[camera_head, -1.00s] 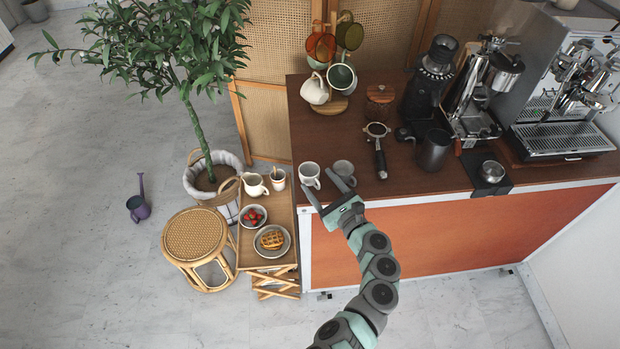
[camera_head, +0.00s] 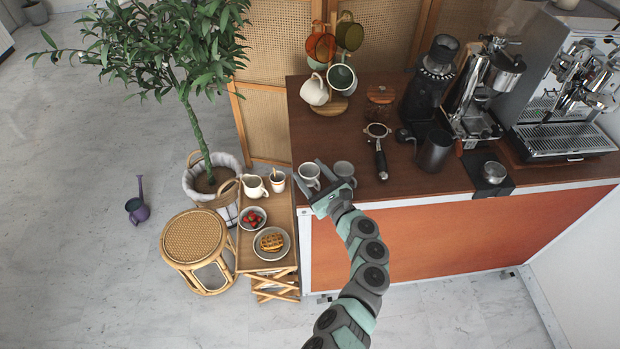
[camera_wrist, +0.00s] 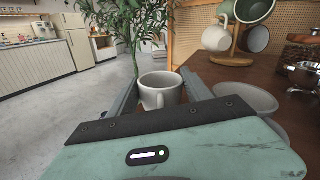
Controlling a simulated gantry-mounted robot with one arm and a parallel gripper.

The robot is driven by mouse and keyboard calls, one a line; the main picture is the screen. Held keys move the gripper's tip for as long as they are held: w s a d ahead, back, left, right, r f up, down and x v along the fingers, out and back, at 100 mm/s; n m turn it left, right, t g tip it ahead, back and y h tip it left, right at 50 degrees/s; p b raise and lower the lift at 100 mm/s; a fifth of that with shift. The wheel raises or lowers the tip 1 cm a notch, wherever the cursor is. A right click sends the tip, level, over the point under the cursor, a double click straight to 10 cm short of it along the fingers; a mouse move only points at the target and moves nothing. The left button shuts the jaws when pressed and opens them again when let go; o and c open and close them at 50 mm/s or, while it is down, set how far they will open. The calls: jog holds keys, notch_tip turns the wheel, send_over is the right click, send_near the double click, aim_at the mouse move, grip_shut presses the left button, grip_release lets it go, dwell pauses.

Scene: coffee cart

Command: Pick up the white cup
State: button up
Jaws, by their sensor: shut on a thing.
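The white cup (camera_head: 309,172) stands upright near the front left corner of the wooden counter (camera_head: 400,180). My gripper (camera_head: 311,178) is at the cup, with one finger on each side of it. In the wrist view the cup (camera_wrist: 161,92) sits between the two fingers, its handle facing the camera. The gripper is shut on the cup. I cannot tell whether the cup is off the counter. My gripper hides part of the cup's lower side in the head view.
A grey cup (camera_head: 344,169) stands close to the right of the gripper. A portafilter (camera_head: 379,155) lies further right. A mug tree with a cream mug (camera_head: 314,91) stands behind. A low tray table (camera_head: 283,218) with dishes is left of the counter.

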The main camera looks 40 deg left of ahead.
jog(key=c, duration=0.6)
